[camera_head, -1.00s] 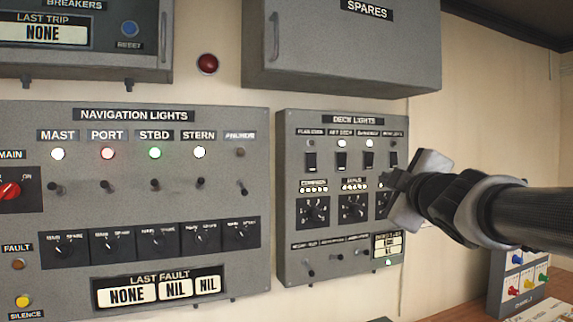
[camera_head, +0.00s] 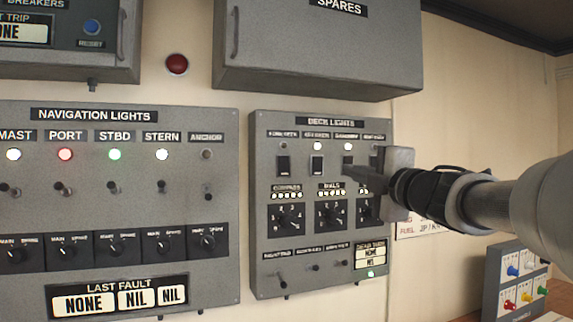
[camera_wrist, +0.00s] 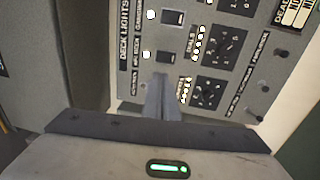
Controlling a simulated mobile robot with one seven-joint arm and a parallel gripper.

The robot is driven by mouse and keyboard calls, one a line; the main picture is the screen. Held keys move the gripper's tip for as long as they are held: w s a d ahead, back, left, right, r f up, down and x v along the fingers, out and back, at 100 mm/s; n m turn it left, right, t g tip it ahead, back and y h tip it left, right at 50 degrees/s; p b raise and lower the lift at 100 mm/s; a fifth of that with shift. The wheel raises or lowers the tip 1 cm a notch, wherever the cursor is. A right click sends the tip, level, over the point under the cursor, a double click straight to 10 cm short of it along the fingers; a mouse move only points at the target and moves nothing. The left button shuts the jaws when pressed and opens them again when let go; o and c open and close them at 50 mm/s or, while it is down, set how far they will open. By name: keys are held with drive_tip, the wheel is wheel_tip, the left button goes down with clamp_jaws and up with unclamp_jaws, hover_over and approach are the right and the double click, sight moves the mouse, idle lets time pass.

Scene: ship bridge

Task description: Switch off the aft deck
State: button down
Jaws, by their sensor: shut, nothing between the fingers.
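The deck lights panel (camera_head: 258,215) hangs on the wall. The aft deck rocker switch (camera_head: 317,166) is second from the left in its top row, and the lamp (camera_head: 317,146) above it is lit white. In the wrist view, the aft deck lamp (camera_wrist: 146,54) is also lit, with its switch (camera_wrist: 165,57) just ahead of my fingertips. My gripper (camera_head: 350,172) is shut and empty, its fingers pointing left across the panel's upper right part. It shows in the wrist view too (camera_wrist: 161,80). I cannot tell whether the fingertips touch anything. The fourth switch is largely hidden behind my gripper.
The foredeck switch (camera_head: 284,166) sits left of it with its lamp dark. The gangway lamp (camera_head: 348,146) is lit. Rotary knobs (camera_head: 287,217) and small toggles lie below. The navigation lights panel (camera_head: 215,270) is to the left. The spares cabinet (camera_head: 320,55) juts out above.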

sight(317, 160)
drive_tip(key=p+x, duration=0.2)
drive_tip(key=x, duration=1.2)
drive_tip(key=shift+r, duration=0.1)
drive_tip(key=r+p, duration=0.1)
drive_tip(key=p, duration=0.3)
drive_tip(key=shift+w+r+g, duration=0.15)
drive_tip(key=shift+w+g, duration=0.05)
drive_tip(key=shift+g, duration=0.1)
drive_tip(key=shift+f+b, duration=0.55)
drive_tip(key=shift+s, duration=0.1)
